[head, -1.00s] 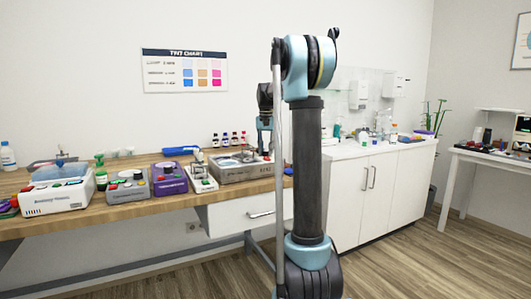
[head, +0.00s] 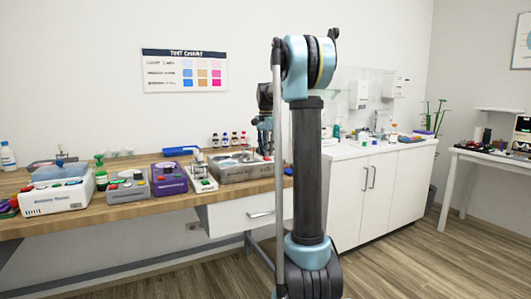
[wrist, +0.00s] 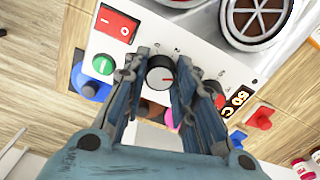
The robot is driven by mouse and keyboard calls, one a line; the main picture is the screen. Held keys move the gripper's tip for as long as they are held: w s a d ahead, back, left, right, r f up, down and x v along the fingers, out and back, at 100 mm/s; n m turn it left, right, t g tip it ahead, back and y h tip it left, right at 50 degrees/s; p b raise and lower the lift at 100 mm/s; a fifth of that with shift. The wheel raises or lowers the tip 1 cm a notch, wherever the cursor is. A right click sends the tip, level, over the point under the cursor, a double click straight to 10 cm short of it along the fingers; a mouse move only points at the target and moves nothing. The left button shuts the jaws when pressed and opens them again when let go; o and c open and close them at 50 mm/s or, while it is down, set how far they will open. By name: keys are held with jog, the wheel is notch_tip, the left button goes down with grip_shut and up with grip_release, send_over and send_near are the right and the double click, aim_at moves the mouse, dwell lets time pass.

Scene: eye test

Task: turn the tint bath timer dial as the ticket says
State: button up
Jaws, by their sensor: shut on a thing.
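The tint bath (head: 240,172) is a steel unit at the right end of the wooden bench. In the wrist view its white front panel (wrist: 205,60) carries a round dark dial (wrist: 160,75) with a pale face and a red pointer mark toward the lower right. Small marks ring the dial; I cannot read them all. My gripper (wrist: 161,65) has one finger on each side of the dial and is shut on it. In the head view my gripper is small and partly hidden by my arm. I cannot make out a ticket.
On the panel, a red rocker switch (wrist: 117,23) and a green button (wrist: 103,65) sit left of the dial, and a lit display (wrist: 238,98) sits to the right. Left along the bench (head: 125,215) stand a purple device (head: 169,178), a grey device (head: 127,187) and a white device (head: 55,195).

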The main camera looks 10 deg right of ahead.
jog(key=shift+w, duration=0.15)
jog(key=o, duration=1.1)
